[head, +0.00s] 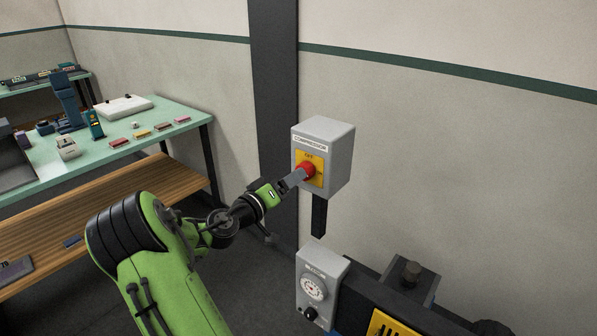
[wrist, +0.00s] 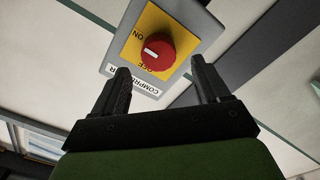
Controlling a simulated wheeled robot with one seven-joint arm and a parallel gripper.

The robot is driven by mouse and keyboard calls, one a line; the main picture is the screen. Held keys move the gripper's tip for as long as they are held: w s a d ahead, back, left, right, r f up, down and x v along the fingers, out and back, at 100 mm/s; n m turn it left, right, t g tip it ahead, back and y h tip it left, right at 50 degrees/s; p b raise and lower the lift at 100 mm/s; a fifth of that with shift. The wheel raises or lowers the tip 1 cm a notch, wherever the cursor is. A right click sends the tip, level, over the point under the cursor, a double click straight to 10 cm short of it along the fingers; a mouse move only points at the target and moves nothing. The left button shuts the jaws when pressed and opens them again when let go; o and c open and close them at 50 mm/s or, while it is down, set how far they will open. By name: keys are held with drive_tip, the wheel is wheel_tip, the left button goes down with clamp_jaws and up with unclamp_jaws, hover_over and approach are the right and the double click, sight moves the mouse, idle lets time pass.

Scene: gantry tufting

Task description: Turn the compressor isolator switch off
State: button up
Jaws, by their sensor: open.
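The compressor isolator is a grey box (head: 333,158) labelled COMPRESSOR, with a yellow plate and a red rotary knob (head: 306,170). In the wrist view the box appears upside down, with the red knob (wrist: 160,48) near the top centre. ON is printed left of the knob and OFF below it there. The knob's white mark lies roughly crosswise, towards the ON side. My gripper (wrist: 160,68) is open and empty, its two fingers apart with the knob beyond and between them. In the head view my gripper (head: 294,179) is close to the knob; contact cannot be told.
A grey unit with a dial (head: 314,288) stands below the isolator, beside dark machinery with a yellow warning plate (head: 390,325). A dark column (head: 275,100) runs up the wall behind. A green-topped bench (head: 180,112) with small items stands at the left.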

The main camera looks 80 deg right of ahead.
drive_tip(key=x, duration=0.5)
drive_tip(key=shift+s+a, duration=0.1)
drive_tip(key=shift+c, duration=0.4)
drive_tip(key=c, duration=1)
